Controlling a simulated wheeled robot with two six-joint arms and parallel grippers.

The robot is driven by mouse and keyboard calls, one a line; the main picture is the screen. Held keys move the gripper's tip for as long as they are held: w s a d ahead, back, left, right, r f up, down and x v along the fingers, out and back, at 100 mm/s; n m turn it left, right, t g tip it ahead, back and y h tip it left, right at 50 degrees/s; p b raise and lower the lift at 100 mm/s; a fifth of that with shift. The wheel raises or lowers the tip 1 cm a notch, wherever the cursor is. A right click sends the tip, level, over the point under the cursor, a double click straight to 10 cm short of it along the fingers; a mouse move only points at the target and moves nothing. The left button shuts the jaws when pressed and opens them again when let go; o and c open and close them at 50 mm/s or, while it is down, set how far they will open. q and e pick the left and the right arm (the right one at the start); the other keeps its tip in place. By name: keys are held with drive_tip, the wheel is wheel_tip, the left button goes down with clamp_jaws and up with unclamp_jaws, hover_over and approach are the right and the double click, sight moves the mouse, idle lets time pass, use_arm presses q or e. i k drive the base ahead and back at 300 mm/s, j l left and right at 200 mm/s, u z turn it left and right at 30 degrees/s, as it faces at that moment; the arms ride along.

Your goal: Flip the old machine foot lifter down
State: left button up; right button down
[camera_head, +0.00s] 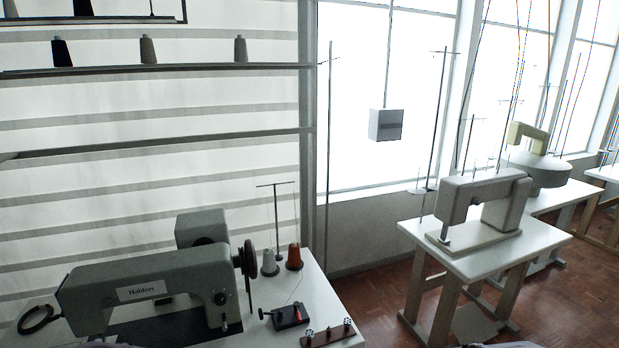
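A grey-green sewing machine (150,285) with a white name label (142,291) stands on a white table at the lower left. Its dark handwheel (249,265) is at its right end. I cannot make out a foot lifter on it or tell whether one is up or down. Neither of my grippers shows. Only pale slivers show at the bottom edge, and I cannot tell what they are.
Another sewing machine (482,205) stands on a separate table at right.

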sight(53, 319)
drive_tip(key=k+j+u, duration=0.1)
drive_tip(key=j+u, duration=1.05)
drive_tip(key=j, duration=0.2)
